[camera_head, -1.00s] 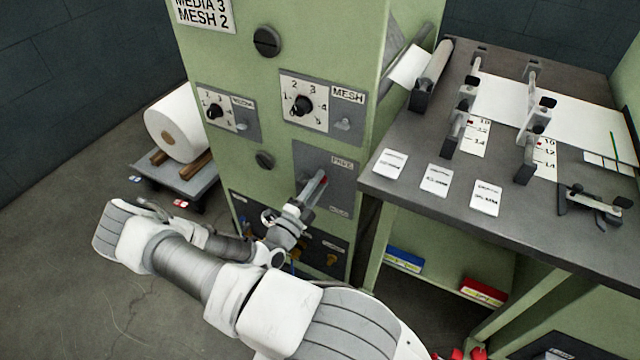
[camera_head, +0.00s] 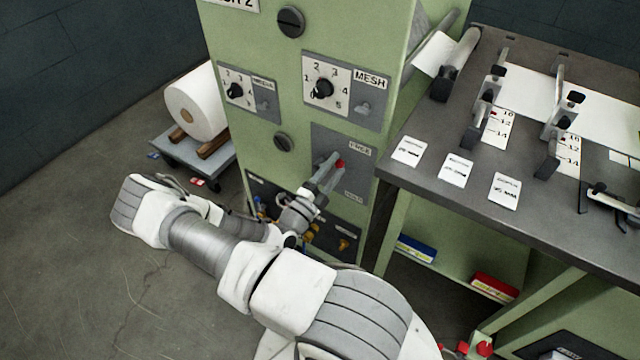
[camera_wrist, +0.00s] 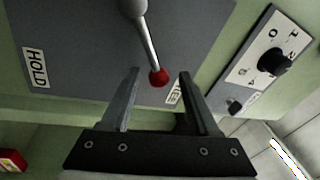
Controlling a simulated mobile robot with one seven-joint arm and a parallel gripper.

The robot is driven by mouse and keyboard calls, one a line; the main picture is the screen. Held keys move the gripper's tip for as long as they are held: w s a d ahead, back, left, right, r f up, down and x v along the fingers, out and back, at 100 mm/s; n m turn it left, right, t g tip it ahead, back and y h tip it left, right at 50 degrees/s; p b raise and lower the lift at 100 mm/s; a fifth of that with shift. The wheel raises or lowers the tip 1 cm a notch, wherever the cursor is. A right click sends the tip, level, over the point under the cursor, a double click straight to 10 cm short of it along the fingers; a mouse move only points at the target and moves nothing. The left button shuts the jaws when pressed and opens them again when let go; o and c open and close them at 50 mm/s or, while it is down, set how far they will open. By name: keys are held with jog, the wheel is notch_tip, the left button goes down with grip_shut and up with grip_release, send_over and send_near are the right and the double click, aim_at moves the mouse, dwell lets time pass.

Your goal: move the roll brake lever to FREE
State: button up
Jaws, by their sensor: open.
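The roll brake lever (camera_wrist: 147,42) has a grey shaft and a red ball knob (camera_wrist: 158,77) on a dark grey plate (camera_head: 325,140). In the wrist view the knob lies close to the FREE label (camera_wrist: 174,93), partly covered by a finger, and away from the HOLD label (camera_wrist: 37,66). In the head view the red knob (camera_head: 341,164) shows beside my fingertips, below the upper label. My gripper (camera_wrist: 160,73) is open, with the knob between its fingertips and a visible gap on both sides. The lever's base is cut off at the wrist view's top edge.
A MESH dial (camera_head: 323,89) and a smaller dial (camera_head: 236,90) sit on the green cabinet above the lever. Connectors (camera_head: 312,231) lie below it. A grey workbench (camera_head: 420,185) stands close on the right. A paper roll (camera_head: 193,108) on a cart stands left.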

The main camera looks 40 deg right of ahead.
jog(key=v, duration=1.7)
jog(key=shift+r, duration=0.15)
jog(key=s+a+r+n+y+p, duration=0.2)
jog(key=a+r+n+y, duration=0.3)
jog(key=r+n, duration=0.5)
jog(key=s+a+r+n+t+y+p, duration=0.1)
jog(key=s+a+r+n+y+p, duration=0.2)
jog(key=r+n+y, duration=0.5)
jog(key=s+a+r+n+y+p, duration=0.3)
jog(key=r+n, duration=0.9)
jog(key=r, duration=1.3)
jog(key=shift+s+a+r+n+y, duration=0.25)
jog(key=shift+a+r+n+y, duration=0.15)
jog(key=shift+a+y, duration=1.55)
